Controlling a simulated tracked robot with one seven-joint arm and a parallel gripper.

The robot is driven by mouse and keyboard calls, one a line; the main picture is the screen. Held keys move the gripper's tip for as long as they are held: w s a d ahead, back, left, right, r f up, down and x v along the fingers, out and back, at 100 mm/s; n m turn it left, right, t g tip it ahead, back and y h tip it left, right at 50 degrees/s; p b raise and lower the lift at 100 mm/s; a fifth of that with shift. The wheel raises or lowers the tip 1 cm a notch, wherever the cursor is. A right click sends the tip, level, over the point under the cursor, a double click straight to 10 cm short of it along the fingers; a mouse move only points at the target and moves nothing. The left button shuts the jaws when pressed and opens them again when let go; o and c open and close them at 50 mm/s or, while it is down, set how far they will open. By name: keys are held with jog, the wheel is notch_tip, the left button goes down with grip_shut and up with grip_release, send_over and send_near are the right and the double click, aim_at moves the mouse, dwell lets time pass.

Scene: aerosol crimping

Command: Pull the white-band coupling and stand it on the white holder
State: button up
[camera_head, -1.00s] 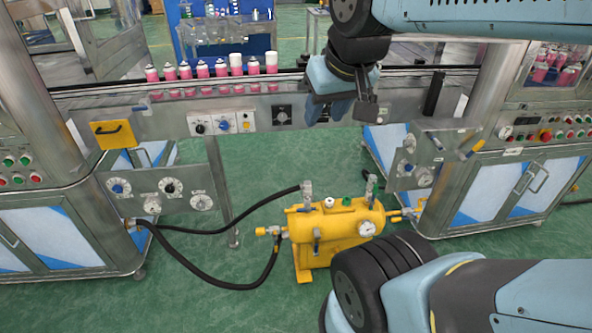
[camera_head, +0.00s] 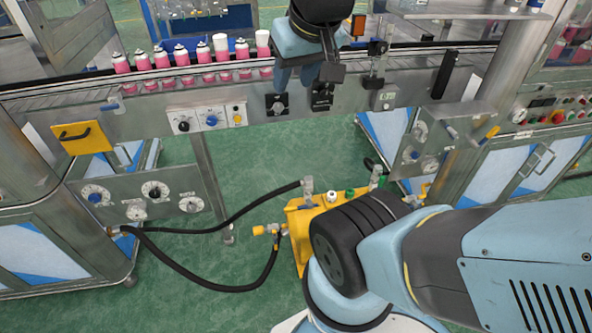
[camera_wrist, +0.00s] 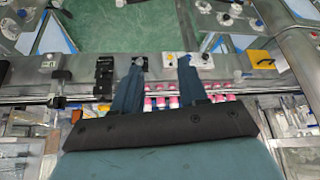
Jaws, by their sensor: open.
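My gripper (camera_head: 297,78) is open and empty, high in front of the conveyor's metal front. In the wrist view its two blue fingers (camera_wrist: 158,82) are spread apart, with nothing between them. The yellow tank unit (camera_head: 300,226) stands on the floor, partly hidden by my arm. A small white-topped piece (camera_head: 331,197) and a green-topped piece (camera_head: 350,195) are on its top. A grey hose coupling (camera_head: 307,188) stands upright at its left end, with a black hose. I cannot make out a white band on any coupling, or tell which piece is the white holder.
Pink cans (camera_head: 162,57) stand in a row on the conveyor behind. Black hoses (camera_head: 205,231) loop on the green floor left of the yellow unit. Machine cabinets (camera_head: 55,246) stand left and right. Open floor (camera_head: 262,165) lies between conveyor and yellow unit.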

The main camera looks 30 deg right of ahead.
jog(key=shift+o, duration=1.4)
jog(key=shift+w, duration=0.2)
jog(key=shift+o, duration=0.2)
jog(key=w+d+f+g, duration=0.1)
jog(key=w+d+f, duration=0.2)
jog(key=w, duration=0.9)
notch_tip(320, 180, down, 3)
jog(key=shift+w+d+f+m+g, duration=0.1)
jog(key=shift+w+d+m+g, duration=0.1)
jog(key=shift+w+m+g, duration=0.15)
jog(key=m+g, duration=0.3)
jog(key=g, duration=0.1)
send_over(308, 178)
jog(key=shift+n, duration=0.25)
jog(key=f, duration=4.2)
jog(key=shift+w, duration=0.2)
jog(key=shift+s+d+f, duration=0.1)
jog(key=shift+d+f, duration=0.05)
jog(key=shift+f, duration=0.35)
jog(key=shift+f, duration=0.1)
jog(key=shift+f, duration=4.35)
